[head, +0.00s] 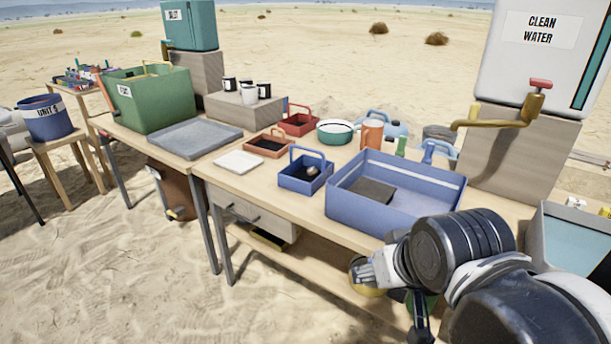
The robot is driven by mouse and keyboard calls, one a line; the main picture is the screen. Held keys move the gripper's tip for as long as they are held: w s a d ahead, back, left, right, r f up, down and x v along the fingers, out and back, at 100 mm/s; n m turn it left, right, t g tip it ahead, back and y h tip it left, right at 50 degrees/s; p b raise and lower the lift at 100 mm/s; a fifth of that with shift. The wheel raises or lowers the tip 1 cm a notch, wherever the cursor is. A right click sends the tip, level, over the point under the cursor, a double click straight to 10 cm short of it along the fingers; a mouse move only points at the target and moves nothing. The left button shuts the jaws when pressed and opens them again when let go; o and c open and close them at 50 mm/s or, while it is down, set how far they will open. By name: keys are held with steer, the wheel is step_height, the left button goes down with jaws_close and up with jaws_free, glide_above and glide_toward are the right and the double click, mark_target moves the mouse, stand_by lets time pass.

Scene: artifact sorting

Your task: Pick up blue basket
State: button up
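The blue basket (300,182) is a small open box with a raised arched handle. It stands upright on the wooden table, left of a larger blue tub, with a small pale and dark item inside. My gripper (376,270) is at the lower right, in front of the table edge, to the right of the basket and nearer the camera. It is apart from the basket. Its fingers are small and partly hidden by my arm, so I cannot tell whether they are open or shut.
The blue tub (410,205) holds a dark slab and stands between basket and arm. An orange tray (268,146), red basket (300,122) and white plate (238,162) lie nearby. A clean water tank (535,60) with a tap stands at right.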

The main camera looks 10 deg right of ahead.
steer(key=shift+c, duration=0.3)
steer(key=c, duration=0.8)
